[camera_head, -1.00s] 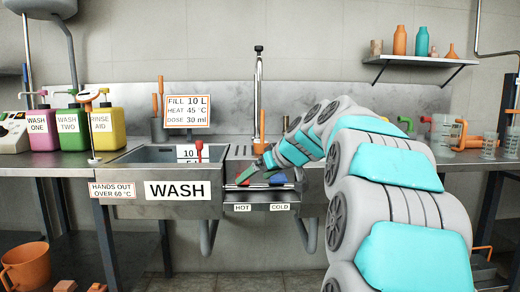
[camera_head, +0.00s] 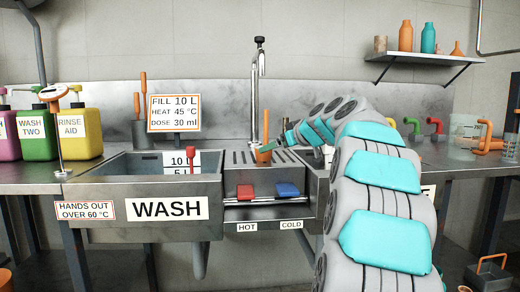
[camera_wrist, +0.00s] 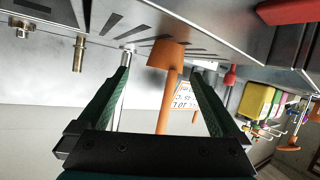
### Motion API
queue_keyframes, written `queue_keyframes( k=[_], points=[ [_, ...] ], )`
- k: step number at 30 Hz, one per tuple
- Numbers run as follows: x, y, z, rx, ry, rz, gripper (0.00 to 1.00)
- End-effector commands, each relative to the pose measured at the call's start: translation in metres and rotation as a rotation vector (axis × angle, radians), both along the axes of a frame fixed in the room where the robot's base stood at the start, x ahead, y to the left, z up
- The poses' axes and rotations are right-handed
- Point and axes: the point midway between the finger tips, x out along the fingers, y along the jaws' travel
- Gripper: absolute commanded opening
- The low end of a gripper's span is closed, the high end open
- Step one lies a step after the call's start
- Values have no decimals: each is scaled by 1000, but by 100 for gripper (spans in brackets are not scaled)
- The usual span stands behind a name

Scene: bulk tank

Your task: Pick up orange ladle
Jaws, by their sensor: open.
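The orange ladle (camera_head: 264,153) stands upright on the ribbed drainer behind the hot and cold levers, with its thin handle pointing up in front of the tap pipe. In the wrist view, which is upside down, its orange cup (camera_wrist: 167,55) and handle (camera_wrist: 163,112) show between the two finger lines. My gripper (camera_head: 284,138) is just right of the ladle in the head view. Its dark green fingers are apart in the wrist view (camera_wrist: 160,74), with nothing held. I cannot tell how far the ladle lies beyond the fingertips.
The wash sink (camera_head: 140,163) is left of the drainer. A red lever (camera_head: 245,191) and a blue lever (camera_head: 287,189) are at its front. The tall tap (camera_head: 254,90) rises behind. Coloured jugs (camera_head: 80,130) stand left; a pot (camera_head: 140,132) holds other orange handles.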

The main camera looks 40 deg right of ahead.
Motion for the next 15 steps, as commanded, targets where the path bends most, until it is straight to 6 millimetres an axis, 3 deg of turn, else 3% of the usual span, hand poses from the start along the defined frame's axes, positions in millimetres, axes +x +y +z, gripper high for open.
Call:
queue_keyframes(
  k=[15],
  points=[
    [59,1,-21,1,4,2,100]
  ],
)
